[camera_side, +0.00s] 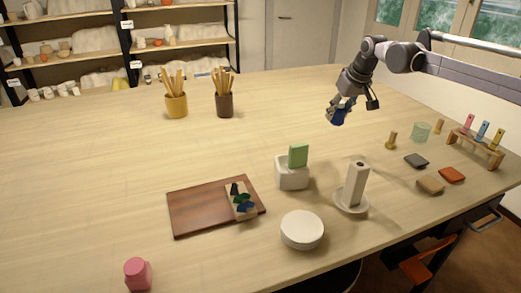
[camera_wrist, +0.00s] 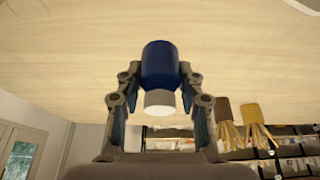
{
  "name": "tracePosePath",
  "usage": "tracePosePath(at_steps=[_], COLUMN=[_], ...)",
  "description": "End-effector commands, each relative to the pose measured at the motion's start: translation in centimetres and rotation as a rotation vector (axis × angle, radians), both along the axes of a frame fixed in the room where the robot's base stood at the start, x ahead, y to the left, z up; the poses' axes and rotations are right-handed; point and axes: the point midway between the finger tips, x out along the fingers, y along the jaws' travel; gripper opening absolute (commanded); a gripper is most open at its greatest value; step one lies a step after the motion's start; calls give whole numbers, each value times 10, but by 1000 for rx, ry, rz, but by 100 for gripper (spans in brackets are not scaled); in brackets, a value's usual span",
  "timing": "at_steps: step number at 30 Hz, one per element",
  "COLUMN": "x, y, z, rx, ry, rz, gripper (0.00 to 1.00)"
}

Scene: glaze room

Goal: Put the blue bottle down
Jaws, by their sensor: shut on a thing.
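The blue bottle (camera_side: 337,118) is held in my gripper (camera_side: 341,108) over the back right part of the wooden table. In the wrist view the blue bottle (camera_wrist: 160,66) sits between the two fingers of my gripper (camera_wrist: 158,85), with its pale cap (camera_wrist: 160,101) towards the camera. My gripper is shut on its sides. The bottle appears tilted in the side view and seems to be above the tabletop; its exact height is hard to tell.
Free table (camera_side: 260,140) lies left of and below the bottle. A brass-coloured piece (camera_side: 391,141), a green glass (camera_side: 421,132) and a wooden rack (camera_side: 476,145) stand to the right. Two brush pots (camera_side: 176,106) stand at the back left.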

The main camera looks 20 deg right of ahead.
Motion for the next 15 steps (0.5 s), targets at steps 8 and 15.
tracePosePath(at_steps=[8,15], x=[-39,-114], y=[-54,-117], z=[12,17], rx=[0,2], ry=[11,18], rz=[9,46], gripper=[6,6])
